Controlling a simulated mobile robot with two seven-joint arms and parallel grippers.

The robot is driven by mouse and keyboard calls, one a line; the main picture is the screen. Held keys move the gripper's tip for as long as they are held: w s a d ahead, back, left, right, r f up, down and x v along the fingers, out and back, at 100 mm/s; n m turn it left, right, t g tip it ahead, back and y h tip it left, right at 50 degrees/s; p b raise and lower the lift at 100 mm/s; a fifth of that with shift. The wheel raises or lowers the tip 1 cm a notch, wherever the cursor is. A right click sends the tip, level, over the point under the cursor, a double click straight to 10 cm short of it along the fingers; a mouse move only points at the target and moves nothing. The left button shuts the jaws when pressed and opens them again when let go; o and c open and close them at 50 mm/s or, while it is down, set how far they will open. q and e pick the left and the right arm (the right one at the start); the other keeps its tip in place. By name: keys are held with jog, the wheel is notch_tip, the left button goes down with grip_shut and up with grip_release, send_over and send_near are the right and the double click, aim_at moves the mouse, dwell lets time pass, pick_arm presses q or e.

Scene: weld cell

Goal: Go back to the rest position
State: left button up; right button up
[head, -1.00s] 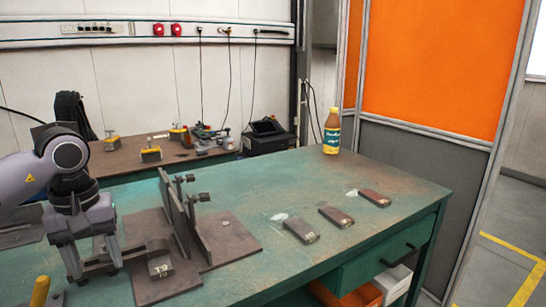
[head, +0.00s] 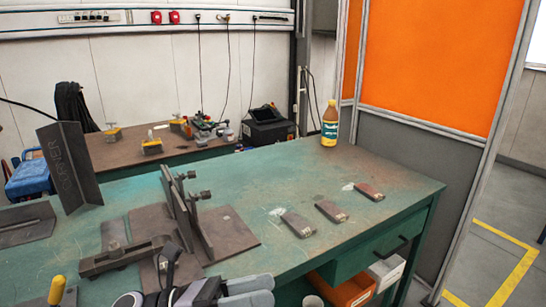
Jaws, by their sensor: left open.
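My left gripper (head: 262,291) is at the bottom edge, left of centre, with its two grey fingers pointing right. It is open, and I see nothing between the fingers. It is low in the picture, in front of the welding fixture with upright plates (head: 187,220). Part of my left arm hides the front of the fixture's base plate. A dark clamp bar (head: 120,257) lies left of the fixture, apart from the fingers. My right gripper is not in view.
The green table (head: 290,185) carries three small plates (head: 331,211) at right and a yellow-capped bottle (head: 330,125) at the far corner. A dark angle piece (head: 70,170) stands at left. A brown bench (head: 125,152) with tools stands behind. Orange panels rise at right.

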pick_arm(q)
jog(key=w+a+f+n+t+y+p, duration=0.1)
jog(key=a+f+n+t+y, duration=0.45)
jog(key=n, duration=0.85)
jog(key=w+a+f+n+t+y+p, duration=0.1)
jog(key=w+a+n+t+y+p, duration=0.2)
jog(key=n+t, duration=0.8)
jog(key=s+a+f+n+g+y, duration=0.4)
jog(key=s+f+n, duration=0.4)
jog(key=n, duration=0.1)
jog(key=s+a+f+n+g+y+p, duration=0.1)
jog(key=s+a+f+n+g+y, duration=0.3)
jog(key=s+f+n, duration=0.3)
notch_tip(320, 180, down, 3)
jog(key=a+n+y, duration=0.1)
jog(key=n, duration=0.2)
jog(key=shift+s+r, duration=0.2)
jog(key=shift+s, duration=0.15)
jog(key=shift+y, duration=0.25)
